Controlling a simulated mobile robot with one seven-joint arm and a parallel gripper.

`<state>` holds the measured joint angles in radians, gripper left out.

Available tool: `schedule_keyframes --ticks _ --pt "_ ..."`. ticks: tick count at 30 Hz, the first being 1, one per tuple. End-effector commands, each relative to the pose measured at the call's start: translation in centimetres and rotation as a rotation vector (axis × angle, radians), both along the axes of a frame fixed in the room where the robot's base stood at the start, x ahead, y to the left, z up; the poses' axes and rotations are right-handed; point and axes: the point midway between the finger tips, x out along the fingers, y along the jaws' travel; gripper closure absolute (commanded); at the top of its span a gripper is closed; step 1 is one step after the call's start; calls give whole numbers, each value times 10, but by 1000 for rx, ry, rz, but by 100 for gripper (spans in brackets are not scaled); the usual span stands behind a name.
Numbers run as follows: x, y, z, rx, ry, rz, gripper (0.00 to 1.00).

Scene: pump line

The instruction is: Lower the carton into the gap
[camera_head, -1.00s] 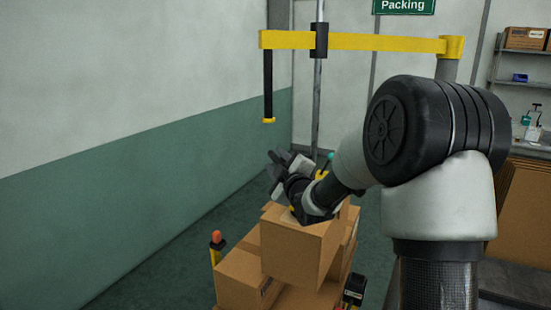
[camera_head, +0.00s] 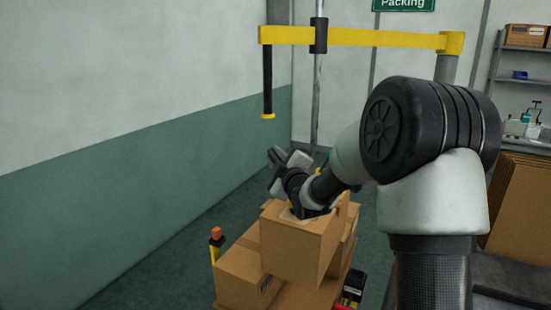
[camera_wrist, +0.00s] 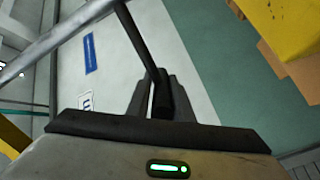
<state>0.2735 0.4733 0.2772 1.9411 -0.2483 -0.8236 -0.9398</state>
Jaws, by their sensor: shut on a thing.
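The brown carton (camera_head: 286,248) is in front of and below my wrist. It looks upright and slightly turned, among other cartons. One carton (camera_head: 238,272) is close on its left and another (camera_head: 347,243) shows behind its right side. The gap and the carton's underside are hidden, so I cannot tell whether it is hanging or resting. My gripper (camera_wrist: 158,82) is shut on a dark bar (camera_wrist: 137,38) in the wrist view.
A yellow beam (camera_head: 375,41) crosses above on a grey pole (camera_head: 318,90), with a black rod (camera_head: 267,80) hanging from it. An orange-topped post (camera_head: 216,240) stands left of the cartons. The wall (camera_head: 150,160) is to the left, with clear floor between. Shelves (camera_head: 525,80) are at right.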

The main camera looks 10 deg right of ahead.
Motion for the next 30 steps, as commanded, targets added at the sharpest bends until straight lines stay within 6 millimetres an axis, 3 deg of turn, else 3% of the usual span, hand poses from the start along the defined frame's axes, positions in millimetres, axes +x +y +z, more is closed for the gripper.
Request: schedule_keyframes --ticks 1,8,19,20,22,30 --pt "-1 1 -16 3 7 2 100" --pt "-1 1 -49 3 9 2 100" --pt "-1 2 -47 4 7 2 100" --pt "0 2 -46 4 7 2 77" --pt "0 2 -46 4 5 2 65" --pt "-1 1 -45 2 3 1 64"
